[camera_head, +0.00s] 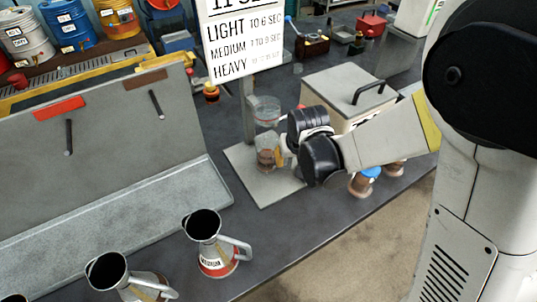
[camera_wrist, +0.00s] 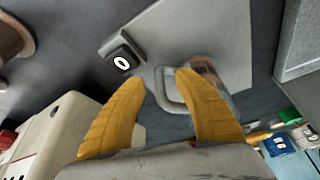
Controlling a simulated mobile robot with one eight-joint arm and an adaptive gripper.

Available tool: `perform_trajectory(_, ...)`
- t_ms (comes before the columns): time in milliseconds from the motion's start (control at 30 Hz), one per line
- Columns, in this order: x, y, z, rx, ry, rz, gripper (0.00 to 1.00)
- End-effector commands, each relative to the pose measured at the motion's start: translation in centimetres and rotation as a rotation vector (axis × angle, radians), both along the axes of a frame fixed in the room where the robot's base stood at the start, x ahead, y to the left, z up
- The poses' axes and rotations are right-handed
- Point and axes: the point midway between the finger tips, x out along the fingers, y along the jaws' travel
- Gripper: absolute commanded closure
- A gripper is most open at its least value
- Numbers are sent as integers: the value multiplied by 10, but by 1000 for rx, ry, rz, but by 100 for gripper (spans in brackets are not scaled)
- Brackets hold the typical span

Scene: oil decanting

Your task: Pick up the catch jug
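The catch jug (camera_head: 265,160) appears to be the clear vessel with brown contents low on the grey stand plate (camera_head: 262,190), under a clear cup (camera_head: 265,111). My gripper (camera_head: 281,157) is beside its right side in the head view, its fingertips partly hidden by my wrist. In the wrist view my gripper (camera_wrist: 160,79) is open, with two yellow fingers apart. A pale looped handle (camera_wrist: 166,92) shows between the fingers. The clear jug body (camera_wrist: 207,72) is partly hidden behind the right finger. I cannot tell whether either finger touches it.
A lidded box (camera_head: 345,97) stands behind my arm. Small jars, one with a blue lid (camera_head: 371,172), stand under my forearm. Two metal pitchers (camera_head: 213,245) (camera_head: 121,277) stand at the front. A timing sign (camera_head: 240,45) rises above the stand. Bench between pitchers and plate is clear.

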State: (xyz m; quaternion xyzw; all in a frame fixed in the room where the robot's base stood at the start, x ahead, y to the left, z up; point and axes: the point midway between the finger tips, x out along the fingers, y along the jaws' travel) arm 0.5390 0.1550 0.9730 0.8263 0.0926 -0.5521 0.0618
Motion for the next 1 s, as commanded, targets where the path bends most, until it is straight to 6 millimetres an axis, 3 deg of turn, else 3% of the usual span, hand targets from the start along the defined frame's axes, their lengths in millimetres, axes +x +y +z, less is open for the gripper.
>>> perform_trajectory(33,0,0,0,0,0,0,64)
perform_trajectory(133,0,0,0,0,0,0,94)
perform_trajectory(167,0,0,0,0,0,0,100)
perform_trajectory(767,0,0,1,0,0,0,100)
perform_trajectory(1000,0,0,11,0,0,0,100)
